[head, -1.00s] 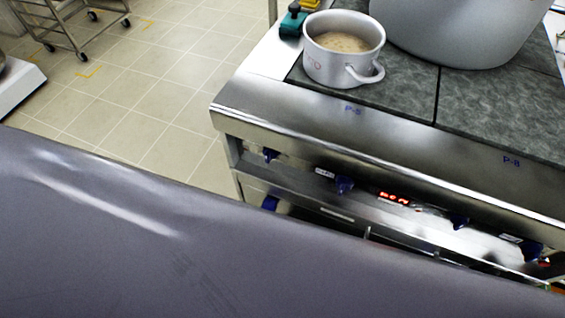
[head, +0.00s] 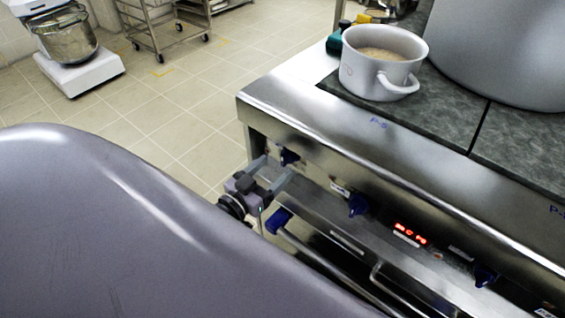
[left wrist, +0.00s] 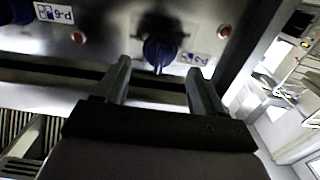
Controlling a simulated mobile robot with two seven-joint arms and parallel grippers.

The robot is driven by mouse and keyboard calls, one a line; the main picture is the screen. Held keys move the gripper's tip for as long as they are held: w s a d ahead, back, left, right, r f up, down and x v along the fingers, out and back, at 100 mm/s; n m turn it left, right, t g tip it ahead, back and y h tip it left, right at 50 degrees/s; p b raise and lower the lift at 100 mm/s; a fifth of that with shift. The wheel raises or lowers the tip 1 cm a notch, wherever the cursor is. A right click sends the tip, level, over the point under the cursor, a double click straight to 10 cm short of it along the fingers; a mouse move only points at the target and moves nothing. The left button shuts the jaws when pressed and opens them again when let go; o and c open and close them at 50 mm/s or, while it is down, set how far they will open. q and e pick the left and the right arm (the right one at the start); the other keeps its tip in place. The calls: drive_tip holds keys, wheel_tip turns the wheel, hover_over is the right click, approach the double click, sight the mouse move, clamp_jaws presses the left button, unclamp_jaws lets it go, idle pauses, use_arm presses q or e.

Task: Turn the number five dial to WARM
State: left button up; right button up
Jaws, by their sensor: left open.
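The blue number five dial (head: 288,156) is at the left end of the stove's front panel, under the P-5 hob marking. In the left wrist view the dial (left wrist: 160,51) shows upside down, beside a small label (left wrist: 194,58). My left gripper (head: 275,169) is open in front of the panel, close to this dial. In the left wrist view its fingertips (left wrist: 159,68) lie to either side of the dial, apart from each other, with nothing clamped. I cannot tell how far the fingers reach past the knob. My right gripper is not in view.
More blue dials (head: 357,205) (head: 485,275) and a red display (head: 411,233) line the panel. Below runs an oven handle (head: 310,258). A white pot (head: 380,68) and a large stockpot (head: 505,45) stand on the hob.

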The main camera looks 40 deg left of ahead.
sight(282, 162)
use_arm(q)
drive_tip(key=shift+w+d, duration=0.2)
drive_tip(key=shift+w, duration=1.95)
drive_tip(key=c, duration=1.1)
